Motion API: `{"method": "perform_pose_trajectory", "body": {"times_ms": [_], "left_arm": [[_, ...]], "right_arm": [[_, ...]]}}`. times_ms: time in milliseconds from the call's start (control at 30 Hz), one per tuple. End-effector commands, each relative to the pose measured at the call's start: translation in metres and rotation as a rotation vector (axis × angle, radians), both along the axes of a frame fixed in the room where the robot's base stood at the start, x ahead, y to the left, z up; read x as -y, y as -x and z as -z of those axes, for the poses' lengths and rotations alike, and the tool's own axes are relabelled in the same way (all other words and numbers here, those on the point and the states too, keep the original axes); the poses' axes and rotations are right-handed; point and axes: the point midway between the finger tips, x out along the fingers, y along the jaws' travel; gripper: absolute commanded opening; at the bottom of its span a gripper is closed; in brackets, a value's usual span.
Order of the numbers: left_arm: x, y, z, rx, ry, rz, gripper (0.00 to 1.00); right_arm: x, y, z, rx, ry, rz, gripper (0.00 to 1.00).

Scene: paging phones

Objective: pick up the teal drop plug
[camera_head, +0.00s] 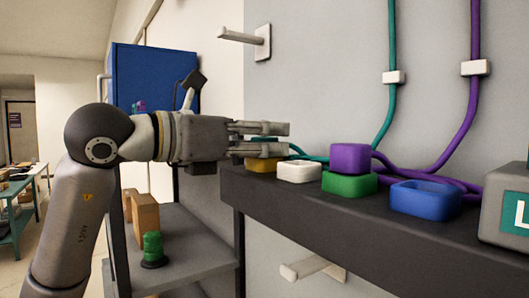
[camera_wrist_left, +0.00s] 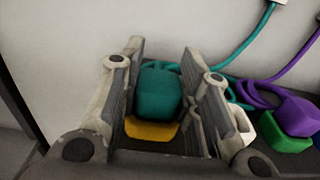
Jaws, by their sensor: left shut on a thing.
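The teal drop plug (camera_wrist_left: 159,95) sits between the fingers of my left gripper (camera_wrist_left: 158,85) in the left wrist view, with a teal cable running from it. In the head view the left gripper (camera_head: 288,139) reaches in from the left over the shelf, and its fingers hide most of the plug. The gripper is shut on the plug. Directly under the plug is a yellow socket block (camera_wrist_left: 152,131); it also shows under the fingers in the head view (camera_head: 260,165). I cannot tell whether plug and block touch. My right gripper is not in view.
On the dark shelf (camera_head: 300,205) stand a white block (camera_head: 299,172), a green block (camera_head: 349,186) with a purple plug (camera_head: 350,158) on it, and a blue block (camera_head: 426,200). A grey box (camera_head: 505,215) stands at the right. Teal and purple cables climb the wall.

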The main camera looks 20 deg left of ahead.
Motion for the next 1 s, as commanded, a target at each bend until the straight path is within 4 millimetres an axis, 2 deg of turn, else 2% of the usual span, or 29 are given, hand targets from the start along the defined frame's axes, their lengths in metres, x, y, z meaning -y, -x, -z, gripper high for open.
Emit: {"method": "perform_pose_trajectory", "body": {"times_ms": [267,467,667,1000], "left_arm": [[0.000,0.000,-0.001,0.001,0.001,0.000,0.07],[0.000,0.000,-0.010,0.002,0.002,0.000,0.07],[0.000,0.001,-0.033,0.004,0.002,0.001,0.07],[0.000,0.000,-0.085,0.002,0.003,0.000,0.07]], "right_arm": [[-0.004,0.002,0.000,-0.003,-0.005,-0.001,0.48],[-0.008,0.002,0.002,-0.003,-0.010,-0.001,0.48],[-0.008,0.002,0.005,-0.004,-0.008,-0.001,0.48],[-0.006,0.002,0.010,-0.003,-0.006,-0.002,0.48]]}}
